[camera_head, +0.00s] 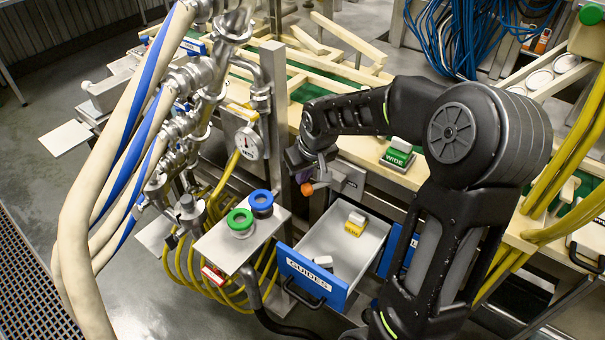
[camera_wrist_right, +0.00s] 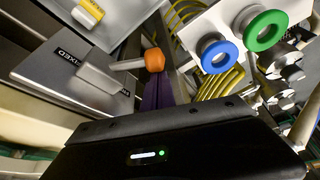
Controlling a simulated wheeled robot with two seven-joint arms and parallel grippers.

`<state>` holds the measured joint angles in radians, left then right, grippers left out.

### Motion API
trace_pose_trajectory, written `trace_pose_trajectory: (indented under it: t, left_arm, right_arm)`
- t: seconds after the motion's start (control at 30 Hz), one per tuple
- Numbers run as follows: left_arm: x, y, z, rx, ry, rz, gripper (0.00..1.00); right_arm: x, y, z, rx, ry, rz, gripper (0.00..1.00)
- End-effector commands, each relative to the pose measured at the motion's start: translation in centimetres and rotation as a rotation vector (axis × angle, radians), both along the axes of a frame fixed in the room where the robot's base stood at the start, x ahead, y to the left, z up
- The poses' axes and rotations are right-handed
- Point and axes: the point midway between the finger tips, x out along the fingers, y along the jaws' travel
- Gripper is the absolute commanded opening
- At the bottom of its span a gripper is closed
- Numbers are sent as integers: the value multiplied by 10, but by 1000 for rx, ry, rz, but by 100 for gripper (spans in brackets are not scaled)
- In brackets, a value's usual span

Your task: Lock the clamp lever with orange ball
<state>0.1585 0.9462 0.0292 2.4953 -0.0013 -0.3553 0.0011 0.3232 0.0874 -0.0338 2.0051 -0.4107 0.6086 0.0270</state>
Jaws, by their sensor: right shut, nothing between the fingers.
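The clamp lever's orange ball (camera_head: 307,189) shows just below my right gripper in the head view. Its pale arm (camera_head: 321,184) runs right to a grey metal block (camera_head: 350,180). In the right wrist view the orange ball (camera_wrist_right: 154,59) sits at the end of the pale lever arm (camera_wrist_right: 127,65), which points left to a grey plate. My right gripper (camera_head: 304,174) is shut and empty, close to the ball; I cannot tell whether they touch. A narrow purple part, probably its fingers (camera_wrist_right: 160,92), shows just below the ball in the wrist view. My left gripper is not in view.
An open drawer (camera_head: 313,280) labelled GUIDES, with small blocks inside, juts out below. A metal box with a green ring (camera_head: 240,220) and a blue ring (camera_head: 261,202) stands left of it. Hoses and pipes (camera_head: 200,100) crowd the left. A green WIDE block (camera_head: 397,155) sits behind.

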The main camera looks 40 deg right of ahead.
Motion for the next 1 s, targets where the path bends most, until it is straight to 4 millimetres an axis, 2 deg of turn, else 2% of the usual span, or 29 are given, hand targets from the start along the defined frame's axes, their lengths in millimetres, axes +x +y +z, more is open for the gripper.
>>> trace_pose_trajectory:
  t: [0.67,1.0]
  left_arm:
    - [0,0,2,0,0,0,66]
    - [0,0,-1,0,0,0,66]
  right_arm:
    - [-7,3,0,1,1,97,0]
    - [-20,6,-1,1,0,272,0]
